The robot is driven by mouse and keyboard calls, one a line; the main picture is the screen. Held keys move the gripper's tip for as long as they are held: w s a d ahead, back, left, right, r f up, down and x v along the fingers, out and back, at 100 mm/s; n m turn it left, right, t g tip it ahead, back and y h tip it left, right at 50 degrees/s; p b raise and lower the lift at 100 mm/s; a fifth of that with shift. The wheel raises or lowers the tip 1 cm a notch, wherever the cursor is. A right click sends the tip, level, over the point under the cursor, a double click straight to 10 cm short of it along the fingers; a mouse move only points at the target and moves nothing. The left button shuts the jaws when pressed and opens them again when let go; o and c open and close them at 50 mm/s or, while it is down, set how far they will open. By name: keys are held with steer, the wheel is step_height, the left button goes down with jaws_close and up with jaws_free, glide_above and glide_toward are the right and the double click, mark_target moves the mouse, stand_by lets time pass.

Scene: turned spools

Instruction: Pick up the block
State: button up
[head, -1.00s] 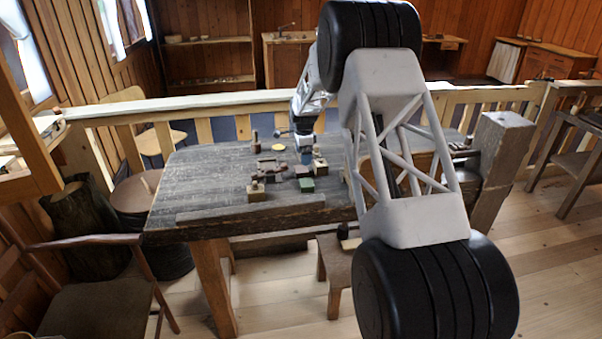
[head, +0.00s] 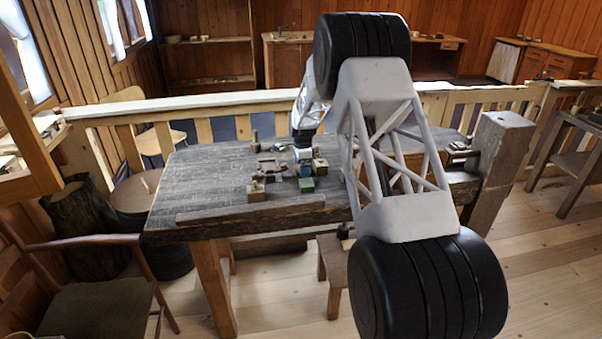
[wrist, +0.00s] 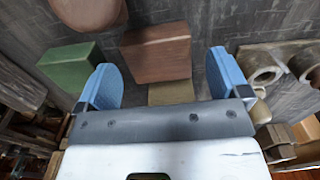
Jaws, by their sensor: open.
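The task names a block without saying which one. In the wrist view a reddish-brown block (wrist: 157,55) lies just beyond and between my fingertips, with a smaller olive-tan block (wrist: 170,93) partly hidden behind the gripper's crossbar. A green block (wrist: 72,66) sits to the left, beside the left finger; it also shows in the head view (head: 306,185) at the table's front. My gripper (wrist: 163,80) is open and empty, its two blue fingers spread apart. In the head view my gripper (head: 304,168) is low over the table, behind the green block.
The dark wooden table (head: 200,175) has clear room on its left. A tan block (head: 256,192) with a knob stands front left; another (head: 320,165) is right of my gripper. Pale, spool-like rounded pieces (wrist: 262,70) lie at the right in the wrist view.

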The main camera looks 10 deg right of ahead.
mark_target(298, 167)
steer(key=shift+f, duration=0.85)
steer(key=c, duration=1)
steer(key=shift+r, duration=0.1)
steer(key=shift+r, duration=4.95)
steer(key=shift+w+a+n, duration=0.65)
steer(key=shift+a+n, duration=0.05)
steer(key=shift+n, duration=0.3)
steer(key=w+a+f+n, duration=0.1)
steer(key=w+a+n, duration=0.6)
steer(key=a+n, duration=0.4)
steer(key=shift+w+a+f+n, duration=0.2)
steer(key=shift+a+n, duration=0.15)
steer(key=shift+n, duration=2.05)
